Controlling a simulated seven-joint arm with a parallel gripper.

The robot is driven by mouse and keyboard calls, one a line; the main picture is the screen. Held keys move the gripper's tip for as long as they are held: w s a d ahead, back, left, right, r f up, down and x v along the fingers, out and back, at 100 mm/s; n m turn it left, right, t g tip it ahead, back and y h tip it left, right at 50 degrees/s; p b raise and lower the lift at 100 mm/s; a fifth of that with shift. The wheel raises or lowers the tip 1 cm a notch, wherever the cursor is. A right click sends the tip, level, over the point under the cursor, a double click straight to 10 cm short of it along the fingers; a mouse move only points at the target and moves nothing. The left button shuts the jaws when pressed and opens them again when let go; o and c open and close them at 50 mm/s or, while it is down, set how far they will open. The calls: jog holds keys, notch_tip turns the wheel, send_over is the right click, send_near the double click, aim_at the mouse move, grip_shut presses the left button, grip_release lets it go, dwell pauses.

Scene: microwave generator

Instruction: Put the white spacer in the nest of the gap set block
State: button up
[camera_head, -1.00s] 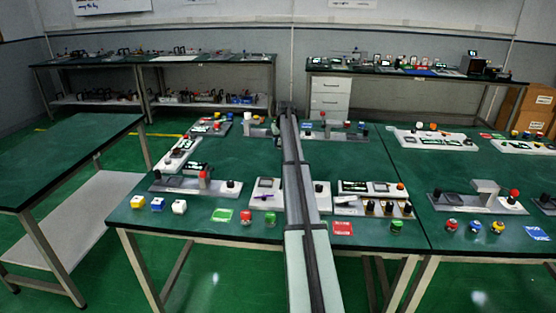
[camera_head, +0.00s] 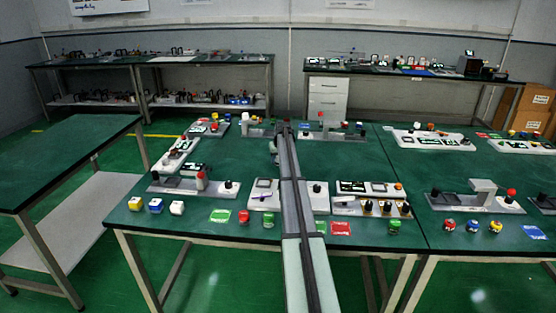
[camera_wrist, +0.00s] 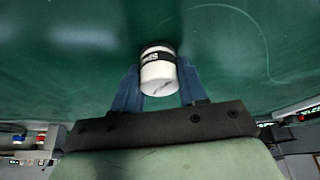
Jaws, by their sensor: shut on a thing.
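My gripper (camera_wrist: 160,85) is shut on a white cylinder with a black label band, which I take to be the white spacer (camera_wrist: 158,76). The spacer sits between the two blue fingers, its end facing the wrist camera, over plain green table surface. In the head view my arm stretches over the middle table, and its far end is too small to show the fingers or the spacer. A grey block with a raised part (camera_head: 252,130) stands just left of the arm's far end. I cannot tell whether it is the gap set block, and no nest can be made out.
Yellow, blue and white pieces (camera_head: 177,208) stand at the table's front left. Grey fixtures (camera_head: 165,186) with knobs line the left and back. A white panel with knobs (camera_head: 370,188) is right of the arm. Green table between the left fixtures and arm is clear.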

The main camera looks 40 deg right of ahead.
jog(key=shift+f, duration=0.1)
jog(key=o, duration=1.2)
jog(key=v, duration=1.1)
jog(key=shift+r, duration=0.25)
jog(key=shift+o, duration=0.3)
jog(key=shift+s+r, duration=0.2)
jog(key=shift+r, duration=0.15)
